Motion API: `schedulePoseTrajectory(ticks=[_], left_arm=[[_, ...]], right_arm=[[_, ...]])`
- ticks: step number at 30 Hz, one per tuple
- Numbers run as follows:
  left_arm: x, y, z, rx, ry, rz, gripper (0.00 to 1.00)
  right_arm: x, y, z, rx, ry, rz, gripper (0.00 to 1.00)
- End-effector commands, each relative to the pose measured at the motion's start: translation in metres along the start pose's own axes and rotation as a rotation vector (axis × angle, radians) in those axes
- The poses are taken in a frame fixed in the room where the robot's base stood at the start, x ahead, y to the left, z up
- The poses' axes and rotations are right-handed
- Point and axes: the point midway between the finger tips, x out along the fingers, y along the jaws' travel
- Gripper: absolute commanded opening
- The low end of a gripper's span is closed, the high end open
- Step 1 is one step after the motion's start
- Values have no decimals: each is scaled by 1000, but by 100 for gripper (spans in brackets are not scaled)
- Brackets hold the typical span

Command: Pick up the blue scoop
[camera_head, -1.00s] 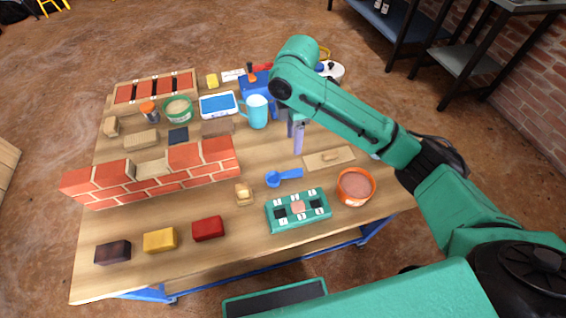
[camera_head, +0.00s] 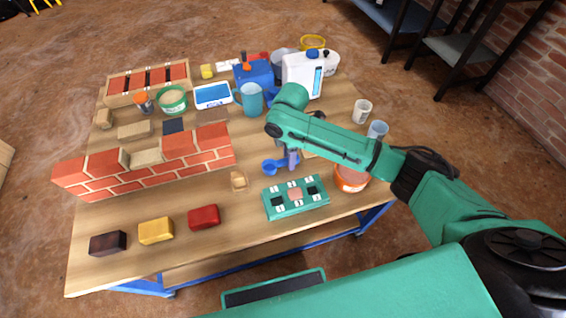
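The blue scoop (camera_head: 269,167) lies on the wooden table in the middle of the head view, its bowl to the left and its handle to the right. My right gripper (camera_head: 292,163) points down at the scoop's handle, with its fingertips at or very near it. The fingers and my arm hide most of the handle. One finger covers the other from this side, so I cannot tell whether they are open or closed on the handle. My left gripper is not in view.
A green box with switches (camera_head: 296,198) stands just in front of the scoop, and an orange bowl (camera_head: 351,179) is to the right. A small tan block (camera_head: 239,181) and a brick wall (camera_head: 150,163) are to the left. A blue mug (camera_head: 249,98) stands behind.

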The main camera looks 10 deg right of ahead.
Motion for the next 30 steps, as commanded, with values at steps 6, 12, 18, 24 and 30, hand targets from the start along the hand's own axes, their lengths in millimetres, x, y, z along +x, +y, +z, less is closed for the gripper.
schedulePoseTrajectory(ticks=[6, 12, 18, 24, 30], left_arm=[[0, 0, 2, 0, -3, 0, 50], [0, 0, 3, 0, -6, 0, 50], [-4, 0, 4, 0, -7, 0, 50], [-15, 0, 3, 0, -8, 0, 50], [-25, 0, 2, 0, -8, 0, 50]], right_arm=[[-1, 0, 0, 1, 0, 1, 0], [-1, 0, 0, 1, 0, 1, 0], [-18, 1, 0, 1, 1, 3, 0], [-76, 2, 0, 0, 2, 7, 0], [-150, 1, -1, 0, 2, 6, 0]])
